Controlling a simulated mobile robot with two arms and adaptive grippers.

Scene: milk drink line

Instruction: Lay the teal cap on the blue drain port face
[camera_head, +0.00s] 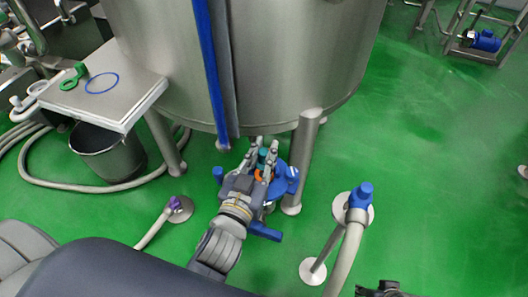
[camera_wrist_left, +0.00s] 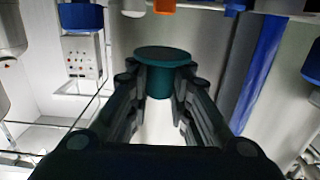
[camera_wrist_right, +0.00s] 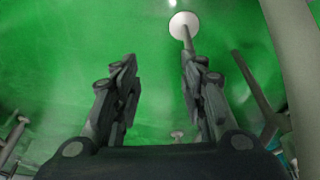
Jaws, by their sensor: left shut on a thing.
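The teal cap (camera_wrist_left: 165,60) is held upright between the fingertips of my left gripper (camera_wrist_left: 160,85) in the left wrist view. In the head view, my left gripper (camera_head: 266,158) is under the tank's lower edge, with a little of the teal cap (camera_head: 263,154) showing between its fingers. Blue drain parts (camera_head: 284,185) lie right beside and behind the gripper, with an orange piece (camera_head: 261,175) partly hidden by it. I cannot tell which blue surface is the port face. My right gripper (camera_wrist_right: 160,75) is open and empty above the green floor.
The steel tank (camera_head: 260,60) stands on legs, one leg (camera_head: 303,160) close right of my left gripper. A side table (camera_head: 120,95) holds a green clamp (camera_head: 75,78) and a blue ring (camera_head: 102,83). A hose with a blue end (camera_head: 361,195) stands at right.

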